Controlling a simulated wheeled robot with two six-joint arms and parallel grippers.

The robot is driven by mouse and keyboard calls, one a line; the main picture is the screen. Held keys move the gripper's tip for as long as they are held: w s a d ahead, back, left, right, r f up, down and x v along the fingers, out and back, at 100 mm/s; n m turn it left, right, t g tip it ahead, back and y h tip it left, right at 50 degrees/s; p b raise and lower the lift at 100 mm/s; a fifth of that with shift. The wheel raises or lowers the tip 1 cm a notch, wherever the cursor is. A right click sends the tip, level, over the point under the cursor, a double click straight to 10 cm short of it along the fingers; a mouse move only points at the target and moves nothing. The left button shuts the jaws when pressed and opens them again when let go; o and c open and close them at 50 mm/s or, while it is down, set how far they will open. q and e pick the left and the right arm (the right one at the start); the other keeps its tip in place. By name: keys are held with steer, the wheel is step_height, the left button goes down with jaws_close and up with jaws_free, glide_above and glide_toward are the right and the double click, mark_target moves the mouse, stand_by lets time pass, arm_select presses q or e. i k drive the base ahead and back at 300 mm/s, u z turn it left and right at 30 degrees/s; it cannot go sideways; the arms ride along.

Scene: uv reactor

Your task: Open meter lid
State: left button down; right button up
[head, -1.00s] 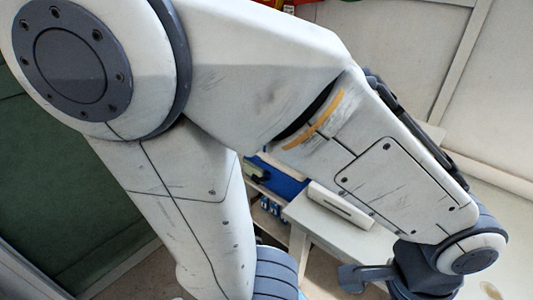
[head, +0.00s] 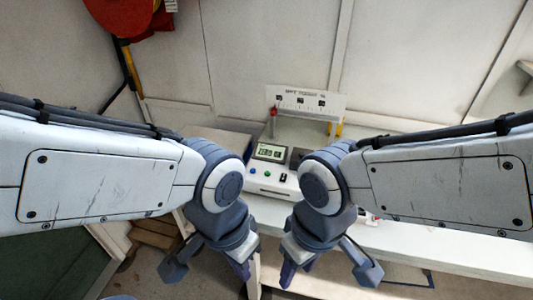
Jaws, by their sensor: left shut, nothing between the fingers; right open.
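A white meter (head: 262,178) with a lit green display (head: 269,152) and small coloured buttons stands on the white bench, beyond my grippers. A dark part shows beside the display, partly hidden by my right wrist. I cannot make out whether it is the lid, or how the lid stands. My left gripper (head: 243,272) is shut and empty, pointing down in front of the bench, left of centre. My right gripper (head: 289,276) is open and empty, pointing down just right of it. Both are apart from the meter.
A white panel (head: 322,98) with dark marks stands behind the meter, with a red-topped item (head: 273,112) and a yellow item (head: 337,130) near it. The white bench (head: 450,243) extends right. A red round object (head: 118,15) hangs at upper left.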

mark_target(302, 157)
steer(key=z, duration=0.05)
steer(key=k, duration=0.55)
steer(key=u, duration=0.7)
steer(key=i, duration=1.3)
steer(key=z, duration=0.9)
steer(key=i, duration=0.25)
steer(key=z, duration=0.2)
